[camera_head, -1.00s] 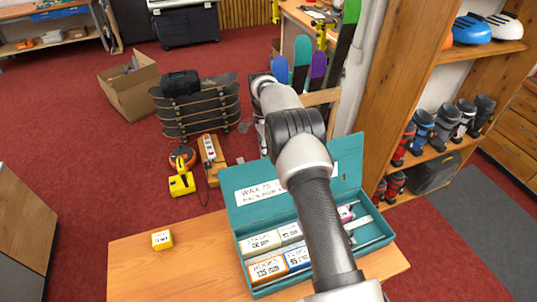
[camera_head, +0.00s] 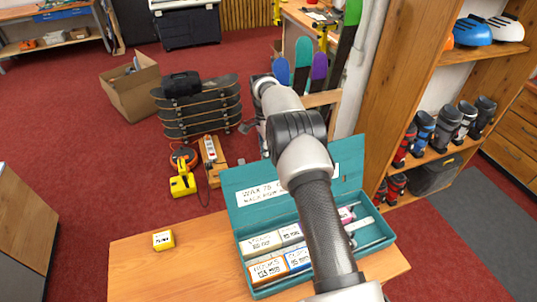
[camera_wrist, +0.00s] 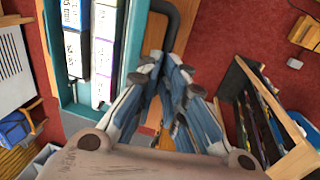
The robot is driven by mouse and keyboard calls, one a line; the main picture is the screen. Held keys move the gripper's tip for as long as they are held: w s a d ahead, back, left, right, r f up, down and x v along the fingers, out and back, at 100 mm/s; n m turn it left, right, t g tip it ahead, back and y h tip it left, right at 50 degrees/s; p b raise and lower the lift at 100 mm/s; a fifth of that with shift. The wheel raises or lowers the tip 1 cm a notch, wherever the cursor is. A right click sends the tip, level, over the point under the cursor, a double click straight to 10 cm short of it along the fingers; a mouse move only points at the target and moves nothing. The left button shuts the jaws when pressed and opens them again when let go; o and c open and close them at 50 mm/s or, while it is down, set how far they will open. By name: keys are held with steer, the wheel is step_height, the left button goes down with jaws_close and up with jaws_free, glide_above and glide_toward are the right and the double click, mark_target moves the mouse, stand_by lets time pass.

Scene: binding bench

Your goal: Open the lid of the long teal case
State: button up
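The long teal case (camera_head: 396,239) sits on the wooden bench with its lid (camera_head: 229,191) raised at the back, a white label on the inner face. Several small labelled boxes (camera_head: 267,269) lie inside. My arm crosses in front of the case and lid, and hides my gripper in the head view. In the wrist view, my gripper (camera_wrist: 163,60) has its fingertips almost together at one end of a dark curved handle (camera_wrist: 172,25), just beside the teal edge (camera_wrist: 131,45). The fingers look shut on the handle, though the contact itself is partly hidden.
A small yellow box (camera_head: 163,240) stands on the wooden bench (camera_head: 190,275), left of the case. Behind the lid are stacked skateboards (camera_head: 200,108), a power strip (camera_head: 210,150) and upright skis. A wooden shelf (camera_head: 400,70) with boots stands at the right.

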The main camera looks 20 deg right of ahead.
steer(key=shift+s+f+g, duration=0.15)
steer(key=shift+s+f, duration=0.2)
steer(key=shift+f, duration=0.2)
steer(key=shift+s+f+g, duration=0.15)
steer(key=shift+s+f, duration=0.2)
steer(key=shift+f, duration=0.2)
steer(key=v, duration=1)
steer(key=shift+w, duration=0.25)
steer(key=shift+c, duration=0.4)
